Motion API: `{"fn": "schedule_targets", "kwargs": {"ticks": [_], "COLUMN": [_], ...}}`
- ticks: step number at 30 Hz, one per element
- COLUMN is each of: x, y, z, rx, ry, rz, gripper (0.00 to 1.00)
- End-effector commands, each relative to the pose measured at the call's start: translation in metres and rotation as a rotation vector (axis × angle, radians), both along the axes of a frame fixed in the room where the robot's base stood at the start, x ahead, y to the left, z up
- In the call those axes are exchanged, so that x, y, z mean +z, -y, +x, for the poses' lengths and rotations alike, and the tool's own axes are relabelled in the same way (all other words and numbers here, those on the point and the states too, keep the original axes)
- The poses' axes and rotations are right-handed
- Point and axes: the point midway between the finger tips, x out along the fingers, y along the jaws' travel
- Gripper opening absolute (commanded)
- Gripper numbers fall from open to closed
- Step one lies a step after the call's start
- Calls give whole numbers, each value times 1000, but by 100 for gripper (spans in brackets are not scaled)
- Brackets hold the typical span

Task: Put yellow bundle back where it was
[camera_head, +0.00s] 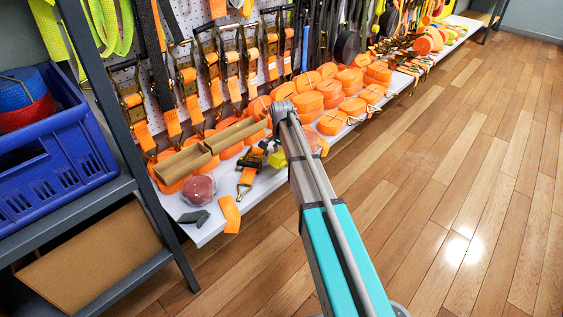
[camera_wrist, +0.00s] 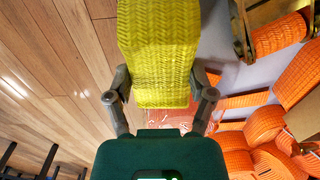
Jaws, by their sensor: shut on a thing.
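The yellow bundle (camera_wrist: 158,60) is a block of woven yellow strap. In the wrist view it fills the upper middle, between the two fingers of my gripper (camera_wrist: 160,82), which is shut on it. In the head view only a small part of the yellow bundle (camera_head: 277,159) shows beside my arm, near the front edge of the white shelf. My gripper is mostly hidden behind my arm there. I cannot tell whether the bundle touches the shelf.
Orange strap rolls (camera_head: 307,100) crowd the white shelf (camera_head: 265,186). Cardboard trays (camera_head: 180,162), a reddish wrapped ball (camera_head: 198,190) and loose buckles lie at its near end. Straps hang on the pegboard behind. A blue crate (camera_head: 60,170) stands left on a rack. The wooden floor (camera_head: 450,180) is clear.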

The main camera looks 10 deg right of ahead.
Motion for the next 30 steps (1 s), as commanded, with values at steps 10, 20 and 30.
{"fn": "schedule_targets", "kwargs": {"ticks": [10, 20, 30], "x": [-31, -35, -39], "y": [0, 0, 0], "z": [4, 4, 4], "rx": [0, 1, 1], "ry": [0, 0, 0], "rz": [0, 0, 0], "gripper": [14, 14, 14]}}
